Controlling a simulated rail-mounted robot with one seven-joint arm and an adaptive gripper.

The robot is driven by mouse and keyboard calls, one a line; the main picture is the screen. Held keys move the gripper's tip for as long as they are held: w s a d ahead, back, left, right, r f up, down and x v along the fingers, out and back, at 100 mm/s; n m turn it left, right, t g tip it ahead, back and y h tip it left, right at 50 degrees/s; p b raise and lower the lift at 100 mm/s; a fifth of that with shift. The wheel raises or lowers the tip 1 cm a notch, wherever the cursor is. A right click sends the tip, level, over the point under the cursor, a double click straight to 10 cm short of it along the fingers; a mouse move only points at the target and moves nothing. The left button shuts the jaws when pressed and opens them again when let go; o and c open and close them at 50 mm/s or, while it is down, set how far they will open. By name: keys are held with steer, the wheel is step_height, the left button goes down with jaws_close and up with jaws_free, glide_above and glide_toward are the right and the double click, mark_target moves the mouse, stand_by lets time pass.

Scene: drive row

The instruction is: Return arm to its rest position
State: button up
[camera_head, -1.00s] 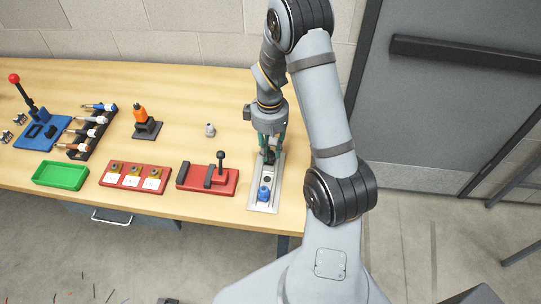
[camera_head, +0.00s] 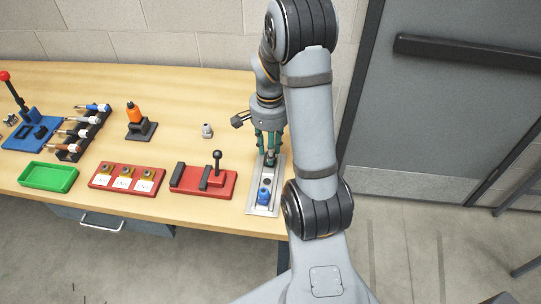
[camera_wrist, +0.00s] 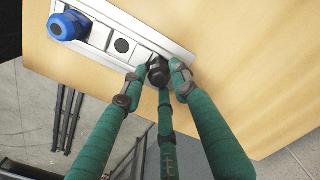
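My gripper (camera_head: 268,155) has three green-wrapped fingers and points down over the far end of a metal plate (camera_head: 262,208) at the right end of the table. In the wrist view, its fingertips (camera_wrist: 158,72) stand spread around a black knob-like piece (camera_wrist: 157,77) at the plate's end, with small gaps seeming to show on its sides. Whether any finger touches it is hard to tell. A blue round connector (camera_wrist: 65,26) sits on the plate's other end, and it also shows in the head view (camera_head: 264,194). A black round socket (camera_wrist: 122,45) lies between them.
Left of the plate stand a red lever base (camera_head: 222,188), a red tray with several labelled pieces (camera_head: 126,178), a green tray (camera_head: 48,176), an orange-topped tool (camera_head: 134,115) and a small grey fitting (camera_head: 207,130). A wall is behind; a door (camera_head: 440,110) is at right.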

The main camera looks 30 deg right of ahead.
steer(key=o, duration=1.2)
steer(key=shift+c, duration=0.2)
step_height(320, 180, up, 7)
steer(key=p, duration=0.5)
steer(key=shift+p, duration=0.3)
step_height(320, 180, down, 8)
steer(key=b, duration=0.6)
steer(key=shift+r, duration=0.1)
steer(key=shift+r+n+p, duration=0.4)
steer(key=shift+r+p, duration=0.15)
steer(key=shift+p, duration=0.05)
steer(key=shift+f+n+p, duration=0.15)
steer(key=shift+n+p, duration=0.2)
steer(key=shift+n, duration=0.85)
